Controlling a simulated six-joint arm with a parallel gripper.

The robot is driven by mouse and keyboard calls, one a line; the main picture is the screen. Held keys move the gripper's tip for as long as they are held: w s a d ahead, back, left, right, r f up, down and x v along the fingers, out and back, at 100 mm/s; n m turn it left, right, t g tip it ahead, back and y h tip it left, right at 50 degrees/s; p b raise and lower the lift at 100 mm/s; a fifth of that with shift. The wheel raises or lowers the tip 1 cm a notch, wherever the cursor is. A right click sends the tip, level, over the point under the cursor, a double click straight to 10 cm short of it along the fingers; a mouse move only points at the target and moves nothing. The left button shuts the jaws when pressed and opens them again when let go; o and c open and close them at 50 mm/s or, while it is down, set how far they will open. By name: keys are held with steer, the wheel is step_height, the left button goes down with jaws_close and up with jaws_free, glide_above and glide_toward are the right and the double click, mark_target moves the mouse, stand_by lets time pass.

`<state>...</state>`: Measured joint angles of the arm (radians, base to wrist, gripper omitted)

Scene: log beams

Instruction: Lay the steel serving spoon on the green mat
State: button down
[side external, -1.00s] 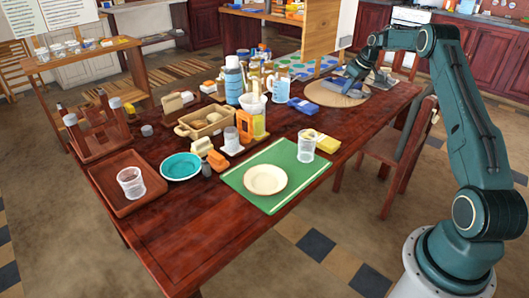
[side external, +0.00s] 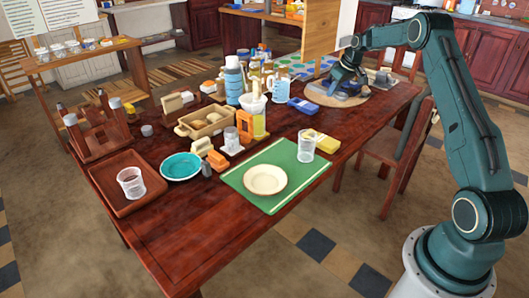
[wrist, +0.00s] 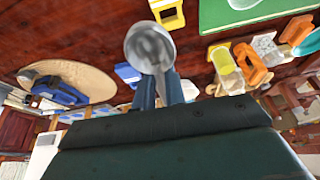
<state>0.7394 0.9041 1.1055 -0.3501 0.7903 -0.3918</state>
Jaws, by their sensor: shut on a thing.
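The steel serving spoon (wrist: 150,48) is in my gripper (wrist: 160,92), its round bowl towards the top of the wrist view. The fingers hide part of its handle. In the side view my gripper (side external: 336,77) is over the round woven board at the table's far end; the spoon is too small to make out there. The green mat (side external: 303,172) lies at the near edge of the table, apart from my gripper, with a cream plate (side external: 265,180) on it. A corner of the mat (wrist: 215,17) shows in the wrist view.
A clear cup (side external: 306,143) stands at the mat's far right corner, beside a yellow block (side external: 326,144). Bottles, a white jug (side external: 255,105) and a blue item (side external: 303,106) stand between my gripper and the mat. Bare mat shows around the plate.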

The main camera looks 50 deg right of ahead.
steer(key=w+a, duration=0.2)
steer(key=a, duration=2)
steer(key=s+a+f, duration=0.1)
steer(key=s+a, duration=0.4)
steer(key=a, duration=0.3)
steer(key=s+a+f, duration=0.1)
steer(key=s+a, duration=0.4)
steer(key=a, duration=0.4)
steer(key=shift+s+n, duration=0.3)
steer(key=shift+s, duration=0.05)
steer(key=shift+w, duration=0.1)
step_height(320, 180, up, 3)
glide_above(288, 173)
step_height(288, 173, down, 16)
steer(key=shift+f, duration=0.15)
